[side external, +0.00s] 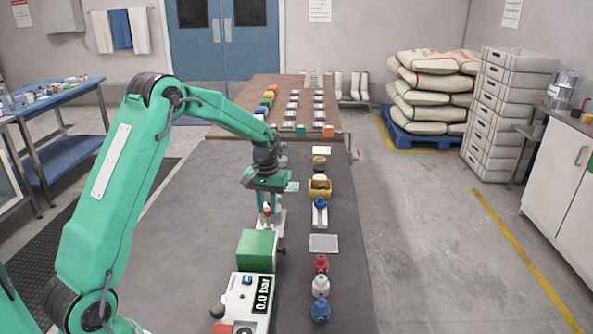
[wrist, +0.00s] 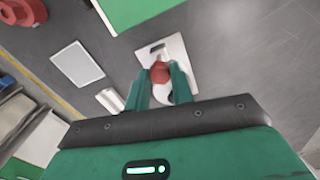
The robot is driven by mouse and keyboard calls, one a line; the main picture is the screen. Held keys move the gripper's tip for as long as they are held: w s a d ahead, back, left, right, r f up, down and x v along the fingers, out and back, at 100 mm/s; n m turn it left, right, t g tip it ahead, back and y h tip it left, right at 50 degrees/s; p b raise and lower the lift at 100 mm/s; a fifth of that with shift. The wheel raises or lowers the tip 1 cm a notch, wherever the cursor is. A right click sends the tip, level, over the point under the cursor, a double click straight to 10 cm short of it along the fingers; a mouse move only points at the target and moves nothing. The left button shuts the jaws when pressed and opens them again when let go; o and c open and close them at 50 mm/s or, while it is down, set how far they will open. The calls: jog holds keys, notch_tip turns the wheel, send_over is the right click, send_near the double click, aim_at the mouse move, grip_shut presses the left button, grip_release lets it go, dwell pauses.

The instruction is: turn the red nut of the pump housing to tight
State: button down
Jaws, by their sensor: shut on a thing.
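The red nut (side external: 267,211) sits on a small white housing (side external: 272,223) on the dark mat, just behind the green box. My gripper (side external: 267,202) points down over it from behind. In the wrist view, the fingers (wrist: 162,85) stand on either side of the red nut (wrist: 160,71), shut on it. The white housing (wrist: 181,60) lies flat beneath. The fingers hide part of the nut and its seat, so its thread cannot be seen.
A green box (side external: 256,248) and a gauge unit reading 0.0 bar (side external: 248,297) stand in front. To the right are a yellow bin (side external: 320,195), a blue-topped white fixture (side external: 320,215), a pale tray (side external: 323,243) and a red fitting (side external: 320,263). The mat's left side is clear.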

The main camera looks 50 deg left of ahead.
aim_at(268, 209)
jog(key=c, duration=1.2)
grip_release()
jog(key=shift+r, duration=3.95)
